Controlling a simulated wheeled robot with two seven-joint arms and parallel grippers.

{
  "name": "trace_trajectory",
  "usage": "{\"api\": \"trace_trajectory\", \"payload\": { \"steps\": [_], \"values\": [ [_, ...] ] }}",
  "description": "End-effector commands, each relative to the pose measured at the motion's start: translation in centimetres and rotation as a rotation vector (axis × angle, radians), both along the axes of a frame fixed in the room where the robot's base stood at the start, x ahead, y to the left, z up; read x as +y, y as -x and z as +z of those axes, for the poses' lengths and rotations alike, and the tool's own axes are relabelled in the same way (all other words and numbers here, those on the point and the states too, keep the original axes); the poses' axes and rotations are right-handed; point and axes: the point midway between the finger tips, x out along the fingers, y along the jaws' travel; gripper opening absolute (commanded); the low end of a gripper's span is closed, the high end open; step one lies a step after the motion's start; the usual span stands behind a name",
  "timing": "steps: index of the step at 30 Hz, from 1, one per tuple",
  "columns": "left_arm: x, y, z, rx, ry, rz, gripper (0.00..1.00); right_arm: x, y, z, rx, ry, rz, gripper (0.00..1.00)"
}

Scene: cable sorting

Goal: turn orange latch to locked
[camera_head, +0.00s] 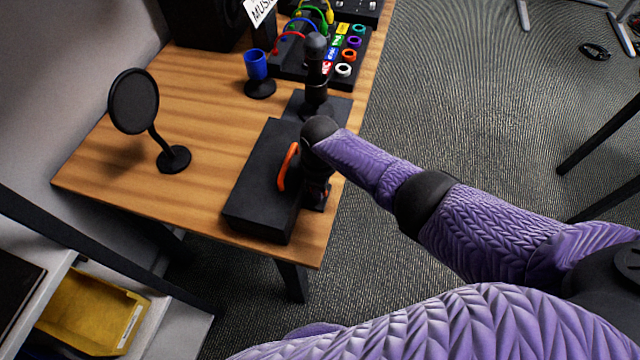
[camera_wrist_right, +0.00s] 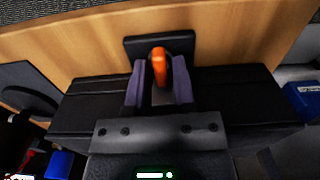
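The orange latch (camera_head: 288,166) is a curved orange handle on a black box (camera_head: 259,190) near the table's front edge. In the right wrist view the latch (camera_wrist_right: 158,64) shows between the two purple-grey fingers of my right gripper (camera_wrist_right: 158,80), in front of a black plate (camera_wrist_right: 130,45). The fingers stand apart, one on each side of it; contact is not clear. In the head view my right gripper (camera_head: 316,190) is beside the box's right side, largely hidden by my own wrist. My left gripper is not in view.
A round black disc on a stand (camera_head: 134,101) is at the left of the table. Behind are a blue cup (camera_head: 257,65) and a black panel with coloured cables and rings (camera_head: 349,70). A yellow bin (camera_head: 90,312) sits below left. The wooden table (camera_head: 205,120) is clear between.

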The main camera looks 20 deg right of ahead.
Motion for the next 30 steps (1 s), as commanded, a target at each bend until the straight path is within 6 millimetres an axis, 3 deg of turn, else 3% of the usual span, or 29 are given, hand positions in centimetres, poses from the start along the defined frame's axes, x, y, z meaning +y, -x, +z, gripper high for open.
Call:
{"api": "trace_trajectory", "payload": {
  "steps": [4, 9, 15, 30],
  "values": [
    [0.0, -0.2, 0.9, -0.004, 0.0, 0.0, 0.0, 0.0, 0.0, 1.3, -0.001, 0.0, 0.0, 0.32],
    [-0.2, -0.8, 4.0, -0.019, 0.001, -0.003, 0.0, 0.0, -0.1, 6.1, -0.005, 0.0, 0.001, 0.32],
    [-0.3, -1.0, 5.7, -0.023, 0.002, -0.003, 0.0, 0.0, 0.0, 9.6, -0.002, 0.0, 0.0, 0.32],
    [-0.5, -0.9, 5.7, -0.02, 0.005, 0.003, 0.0, 0.0, 0.0, 9.9, 0.0, 0.0, 0.0, 0.32]
  ]
}}
